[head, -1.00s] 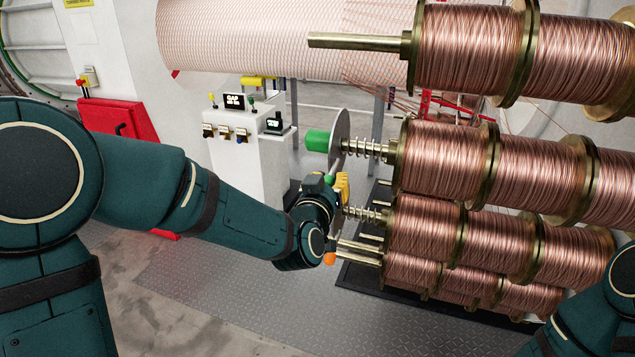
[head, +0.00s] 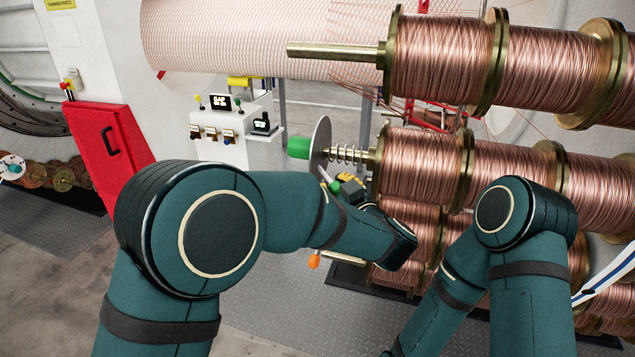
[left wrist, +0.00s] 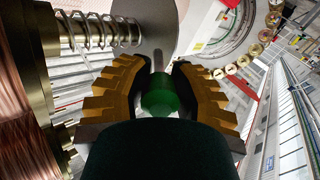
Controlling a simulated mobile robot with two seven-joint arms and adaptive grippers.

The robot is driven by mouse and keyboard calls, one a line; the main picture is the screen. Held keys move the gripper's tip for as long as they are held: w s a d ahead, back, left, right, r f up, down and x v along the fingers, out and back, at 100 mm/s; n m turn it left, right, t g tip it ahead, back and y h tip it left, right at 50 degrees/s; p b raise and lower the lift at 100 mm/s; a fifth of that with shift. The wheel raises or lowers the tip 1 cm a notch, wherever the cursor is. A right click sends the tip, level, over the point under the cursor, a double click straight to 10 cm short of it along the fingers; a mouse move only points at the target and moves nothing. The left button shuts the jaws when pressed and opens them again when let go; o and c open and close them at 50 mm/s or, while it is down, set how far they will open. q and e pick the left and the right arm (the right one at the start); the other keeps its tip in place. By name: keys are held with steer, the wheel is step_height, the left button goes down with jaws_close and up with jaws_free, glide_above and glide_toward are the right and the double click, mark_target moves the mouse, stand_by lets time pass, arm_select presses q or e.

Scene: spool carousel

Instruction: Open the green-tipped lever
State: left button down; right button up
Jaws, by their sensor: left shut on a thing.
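My left gripper (head: 347,186) is shut on this knob. In the head view the fingers and my arm partly hide the lever. My right arm shows at the lower right, but its gripper is out of view.
A sprung shaft (head: 350,155) and copper spools (head: 422,168) stand close right of the gripper. An orange-tipped lever (head: 314,262) hangs below my left forearm. A white control console (head: 225,135) and a red cabinet (head: 105,150) stand to the left. Metal floor plate lies open below.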

arm_select(q)
steer(key=shift+d+n+y, duration=0.3)
steer(key=shift+d+y, duration=0.1)
steer(key=shift+d, duration=0.05)
steer(key=shift+f, duration=0.1)
steer(key=c, duration=0.7)
jaws_free()
steer(key=shift+w, duration=0.1)
steer(key=shift+r, duration=0.25)
step_height(320, 180, up, 10)
steer(key=shift+f, duration=0.15)
